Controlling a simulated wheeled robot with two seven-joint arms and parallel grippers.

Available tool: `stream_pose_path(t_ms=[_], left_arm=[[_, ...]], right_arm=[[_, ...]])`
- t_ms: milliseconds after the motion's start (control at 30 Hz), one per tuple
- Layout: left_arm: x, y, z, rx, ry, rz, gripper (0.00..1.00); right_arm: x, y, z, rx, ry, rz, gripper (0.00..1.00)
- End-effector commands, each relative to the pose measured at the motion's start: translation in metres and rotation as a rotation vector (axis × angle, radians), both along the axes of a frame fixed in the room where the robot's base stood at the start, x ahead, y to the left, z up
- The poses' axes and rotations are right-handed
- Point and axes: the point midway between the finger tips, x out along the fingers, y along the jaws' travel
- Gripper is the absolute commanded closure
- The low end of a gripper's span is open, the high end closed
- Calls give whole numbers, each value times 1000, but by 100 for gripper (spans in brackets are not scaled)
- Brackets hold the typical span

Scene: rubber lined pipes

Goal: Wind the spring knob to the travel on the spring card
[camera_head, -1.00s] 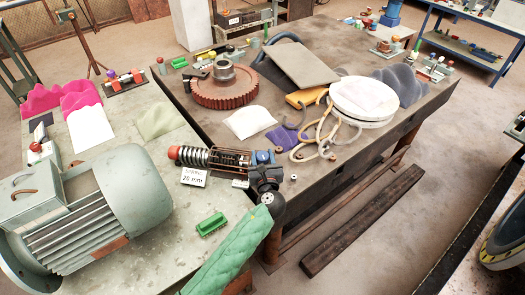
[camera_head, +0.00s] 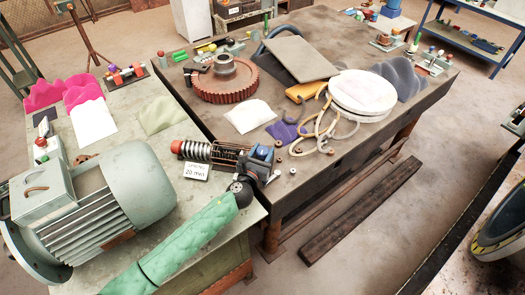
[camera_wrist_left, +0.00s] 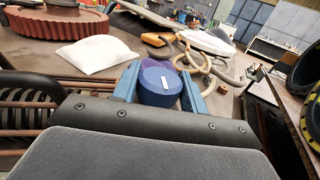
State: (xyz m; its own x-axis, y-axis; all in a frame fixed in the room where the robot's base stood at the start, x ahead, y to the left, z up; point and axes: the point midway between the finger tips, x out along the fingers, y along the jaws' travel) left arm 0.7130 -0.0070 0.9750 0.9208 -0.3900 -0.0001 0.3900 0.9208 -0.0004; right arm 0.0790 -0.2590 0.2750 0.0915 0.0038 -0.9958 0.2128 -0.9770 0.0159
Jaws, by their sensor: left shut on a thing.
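The spring unit (camera_head: 197,152) lies on the near bench, with a dark coil spring, a red left end and a rod cage to the right. The blue spring knob (camera_head: 261,153) is at its right end. The white spring card (camera_head: 196,171) stands in front and reads 20 mm. My left gripper (camera_head: 263,161) is shut on the knob, coming from the front right. The green-sleeved left arm crosses the bench front. My right gripper is not in view.
A grey-green motor (camera_head: 130,190) fills the bench's left side. A red gear (camera_head: 222,85), white cloth (camera_head: 249,116), purple cloth (camera_head: 288,131) and looped hoses (camera_head: 325,130) lie behind the spring unit. Small nuts lie right of the knob.

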Motion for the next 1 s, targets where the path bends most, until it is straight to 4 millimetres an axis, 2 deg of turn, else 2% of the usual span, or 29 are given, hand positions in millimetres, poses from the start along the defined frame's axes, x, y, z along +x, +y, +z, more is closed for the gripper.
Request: stream_pose_path(t_ms=[367, 400, 500, 833, 1000], left_arm=[[1, 0, 1, -1, -2, -3, 80], [1, 0, 1, -1, -2, -3, 53], [1, 0, 1, -1, -2, -3, 36], [-2, 1, -1, 0, 0, -3, 36], [-19, 9, -4, 1, 0, -4, 36]], right_arm=[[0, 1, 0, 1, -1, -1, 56], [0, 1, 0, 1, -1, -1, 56], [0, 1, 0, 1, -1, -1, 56], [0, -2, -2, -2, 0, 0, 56], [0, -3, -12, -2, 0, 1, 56]])
